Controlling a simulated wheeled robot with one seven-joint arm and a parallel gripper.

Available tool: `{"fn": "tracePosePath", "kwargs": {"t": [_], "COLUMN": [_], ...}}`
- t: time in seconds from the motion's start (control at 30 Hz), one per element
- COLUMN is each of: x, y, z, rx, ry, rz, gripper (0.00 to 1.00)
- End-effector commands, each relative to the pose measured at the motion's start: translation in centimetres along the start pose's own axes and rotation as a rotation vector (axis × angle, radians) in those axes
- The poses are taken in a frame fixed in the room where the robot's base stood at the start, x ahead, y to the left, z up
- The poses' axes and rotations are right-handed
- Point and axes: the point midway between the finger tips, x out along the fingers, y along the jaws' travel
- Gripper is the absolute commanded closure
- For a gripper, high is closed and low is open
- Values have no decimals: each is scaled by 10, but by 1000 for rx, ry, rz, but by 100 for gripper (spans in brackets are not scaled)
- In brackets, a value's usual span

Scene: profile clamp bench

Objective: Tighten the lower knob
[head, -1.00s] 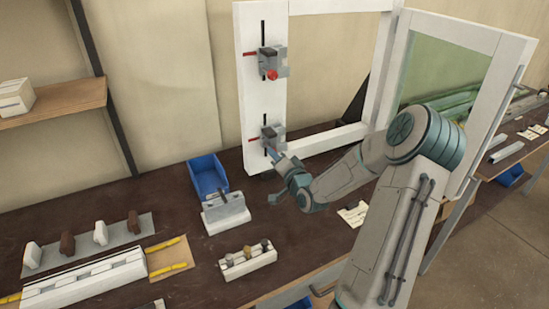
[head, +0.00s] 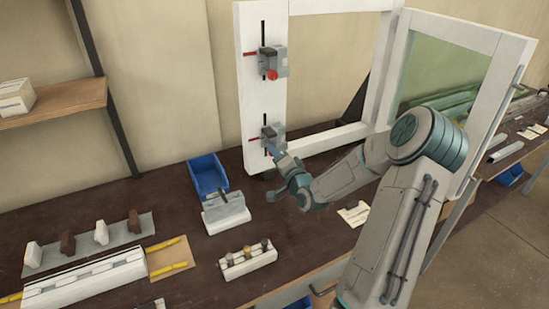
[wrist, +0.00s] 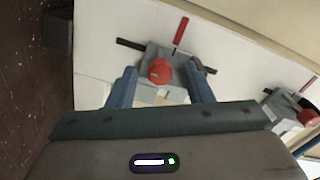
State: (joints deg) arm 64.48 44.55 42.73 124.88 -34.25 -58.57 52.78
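The lower knob (wrist: 160,70) is a red round knob on the grey lower clamp (wrist: 182,66), which sits on the white upright profile. In the wrist view the knob lies between the two blue fingers of my gripper (wrist: 161,74), with space visible on both sides. My gripper is open and I see no contact; the exact depth is hard to tell. In the head view my gripper (head: 272,149) is right in front of the lower clamp (head: 273,132) and hides its knob.
The upper clamp (head: 269,58) with its red knob (head: 272,75) is above on the same white upright (head: 249,95); it shows at right in the wrist view (wrist: 285,104). A blue bin (head: 208,175) and a grey-white fixture (head: 226,212) stand on the bench to the left.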

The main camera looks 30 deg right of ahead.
Motion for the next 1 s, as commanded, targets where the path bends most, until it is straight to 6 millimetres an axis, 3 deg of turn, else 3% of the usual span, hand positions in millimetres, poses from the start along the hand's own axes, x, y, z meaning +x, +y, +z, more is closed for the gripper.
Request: {"fn": "tracePosePath", "kwargs": {"t": [0.37,0.47,0.8,1.0], "x": [-8,-22,-99,-128], "y": [1,2,2,1], "z": [0,0,-1,0], "rx": [-2,-3,-3,-2], "ry": [1,2,3,1], "rz": [1,2,3,2], "gripper": [54,54,54,54]}}
